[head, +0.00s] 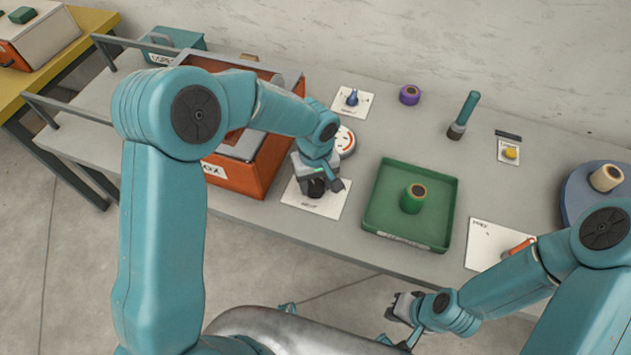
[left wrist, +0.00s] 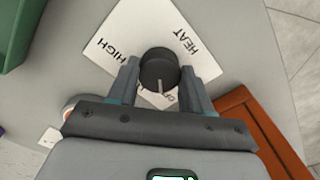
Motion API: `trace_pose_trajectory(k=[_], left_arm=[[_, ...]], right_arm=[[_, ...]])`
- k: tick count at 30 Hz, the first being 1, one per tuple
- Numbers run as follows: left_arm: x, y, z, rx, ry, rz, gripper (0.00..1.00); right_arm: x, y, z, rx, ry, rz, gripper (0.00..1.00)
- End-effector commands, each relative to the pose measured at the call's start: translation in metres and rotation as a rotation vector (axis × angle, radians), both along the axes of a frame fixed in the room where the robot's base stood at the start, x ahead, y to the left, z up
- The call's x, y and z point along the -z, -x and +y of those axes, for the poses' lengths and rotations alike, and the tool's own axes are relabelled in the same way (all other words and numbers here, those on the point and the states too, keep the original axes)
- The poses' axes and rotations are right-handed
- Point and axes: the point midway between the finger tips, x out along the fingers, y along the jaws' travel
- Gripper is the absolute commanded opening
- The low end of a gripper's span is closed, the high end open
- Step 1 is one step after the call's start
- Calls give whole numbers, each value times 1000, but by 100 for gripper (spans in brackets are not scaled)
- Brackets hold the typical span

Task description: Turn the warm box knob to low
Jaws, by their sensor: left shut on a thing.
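The dark round knob (left wrist: 158,68) stands on a white card (left wrist: 122,45) in the left wrist view. The card reads HIGH at left and HEAT at right; a third word near the gripper is partly hidden. A pale pointer line on the knob points down toward my gripper's palm. My left gripper (left wrist: 158,82) is shut on the knob, one finger on each side.
A green tray (head: 383,226) holding a green spool (head: 412,198) lies right of the card. A white round dial (head: 346,141) sits close behind my left gripper. A purple roll (head: 409,94) and a teal-handled tool (head: 464,114) stand farther back.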

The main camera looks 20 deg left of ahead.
Motion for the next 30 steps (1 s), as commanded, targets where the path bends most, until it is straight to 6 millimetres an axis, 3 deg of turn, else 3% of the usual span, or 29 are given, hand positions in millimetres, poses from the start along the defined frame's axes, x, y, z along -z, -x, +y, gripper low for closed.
trace_pose_trajectory(k=[18, 30], left_arm=[[-2, -1, 2, 559, 0, -4, 19], [-2, -1, 2, 816, 0, -5, 19]], right_arm=[[16, 0, 0, 0, 0, 0, 0], [17, 0, 0, 0, 0, 0, 0]])
